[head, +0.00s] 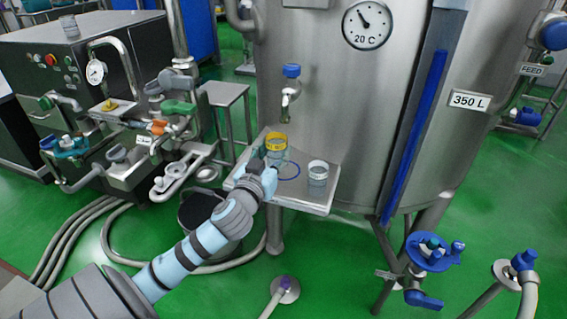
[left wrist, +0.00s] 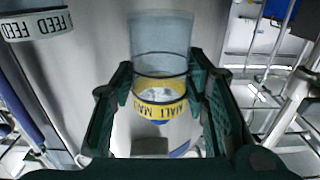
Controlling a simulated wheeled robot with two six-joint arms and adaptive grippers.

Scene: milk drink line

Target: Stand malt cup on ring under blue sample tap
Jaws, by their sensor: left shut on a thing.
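The malt cup (head: 276,142) is clear with a yellow band and looks upright. My left gripper (head: 264,166) is shut on it; in the left wrist view the cup (left wrist: 162,45) sits between both fingers (left wrist: 160,100), its band reading MALT. The blue ring (head: 288,170) is marked on the steel shelf (head: 310,205), just below and right of the cup in the head view; its left part is close to my gripper. I cannot tell whether the cup touches the shelf. The blue sample tap (head: 291,72) is on the tank above the shelf. My right gripper is out of view.
A second clear cup (head: 318,172) with a white band stands on the shelf right of the ring; its band reads FEED in the left wrist view (left wrist: 40,26). The steel tank (head: 345,110) rises behind the shelf. Pipes and valves (head: 140,140) stand to the left.

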